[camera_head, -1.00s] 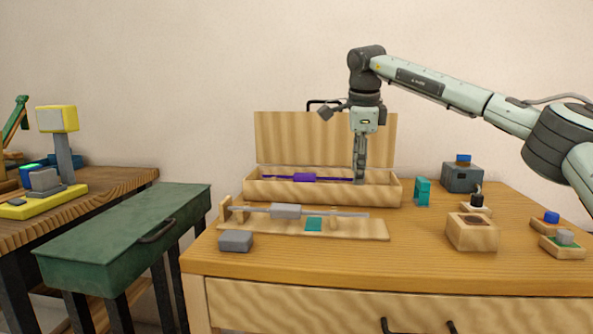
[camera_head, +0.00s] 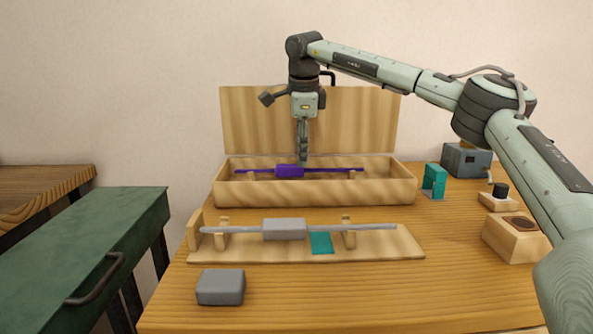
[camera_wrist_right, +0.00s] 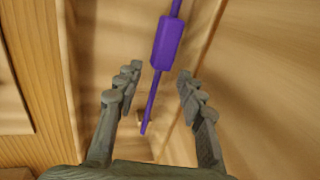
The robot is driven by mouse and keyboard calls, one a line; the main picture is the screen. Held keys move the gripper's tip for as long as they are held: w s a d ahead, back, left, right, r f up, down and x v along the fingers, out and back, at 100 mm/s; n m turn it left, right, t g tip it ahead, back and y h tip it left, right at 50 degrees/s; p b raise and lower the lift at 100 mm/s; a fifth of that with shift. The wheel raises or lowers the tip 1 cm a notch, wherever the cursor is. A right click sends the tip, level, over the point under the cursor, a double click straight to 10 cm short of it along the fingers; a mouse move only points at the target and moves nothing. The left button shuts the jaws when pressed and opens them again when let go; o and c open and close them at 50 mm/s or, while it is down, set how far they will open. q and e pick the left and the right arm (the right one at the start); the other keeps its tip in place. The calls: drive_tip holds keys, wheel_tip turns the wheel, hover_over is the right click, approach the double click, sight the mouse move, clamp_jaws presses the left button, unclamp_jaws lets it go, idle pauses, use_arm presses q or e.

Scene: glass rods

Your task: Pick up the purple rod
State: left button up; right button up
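The purple rod (camera_head: 291,171) lies lengthwise in the open wooden box (camera_head: 316,190), with a thick purple block around its middle. My right gripper (camera_head: 303,160) points down into the box, near the right end of that block. In the right wrist view the rod (camera_wrist_right: 166,44) shows between the two fingers of my gripper (camera_wrist_right: 157,91). The fingers stand apart, with a gap on both sides of the rod, so the gripper is open and empty. My left gripper is not in view.
A grey rod (camera_head: 284,229) with a grey block rests on a wooden stand in front of the box. A grey block (camera_head: 221,287) lies near the front edge. The raised lid (camera_head: 364,122) stands behind the gripper. A teal piece (camera_head: 434,181) stands right of the box.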

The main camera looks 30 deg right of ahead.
sight(300, 170)
drive_tip(key=x, duration=0.4)
drive_tip(key=shift+w+a, duration=0.1)
clamp_jaws()
